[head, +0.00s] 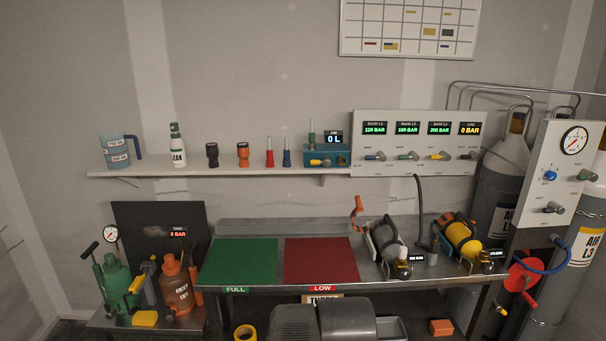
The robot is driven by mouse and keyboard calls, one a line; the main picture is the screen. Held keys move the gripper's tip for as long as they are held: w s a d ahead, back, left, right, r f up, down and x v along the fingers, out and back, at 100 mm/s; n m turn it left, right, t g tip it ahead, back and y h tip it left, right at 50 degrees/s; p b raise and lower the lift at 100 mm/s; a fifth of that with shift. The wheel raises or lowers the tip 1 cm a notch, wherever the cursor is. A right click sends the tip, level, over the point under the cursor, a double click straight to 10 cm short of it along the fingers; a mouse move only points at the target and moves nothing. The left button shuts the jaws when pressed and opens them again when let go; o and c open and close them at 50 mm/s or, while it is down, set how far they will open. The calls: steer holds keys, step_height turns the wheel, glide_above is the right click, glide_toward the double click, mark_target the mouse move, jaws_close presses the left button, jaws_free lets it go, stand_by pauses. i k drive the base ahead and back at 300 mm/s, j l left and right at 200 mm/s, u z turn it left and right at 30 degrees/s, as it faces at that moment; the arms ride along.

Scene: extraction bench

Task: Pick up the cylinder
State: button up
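On the right part of the steel bench (365,291) lie two small cylinders in harnesses. One is a yellow cylinder (466,240) in an orange and black harness; the other is a grey-white cylinder (383,245) to its left. Each has a small black display at its valve end, too small to read surely. Tall grey cylinders (497,205) labelled AIR stand at the far right, partly hidden by panels and the bench. I cannot tell which one the task means. My gripper is not in view.
The green FULL mat (243,261) and red LOW mat (320,261) are bare. A wall shelf (220,173) holds a jug, bottle and small fittings. Green and orange pump units (178,289) stand at left. A hose (420,205) hangs down to the bench between the harnessed cylinders.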

mark_target(384, 232)
steer(key=i+l+u, duration=0.25)
steer(key=i+l, duration=0.55)
steer(key=i+l+u, duration=0.2)
steer(key=i+l, duration=0.6)
steer(key=l, duration=0.15)
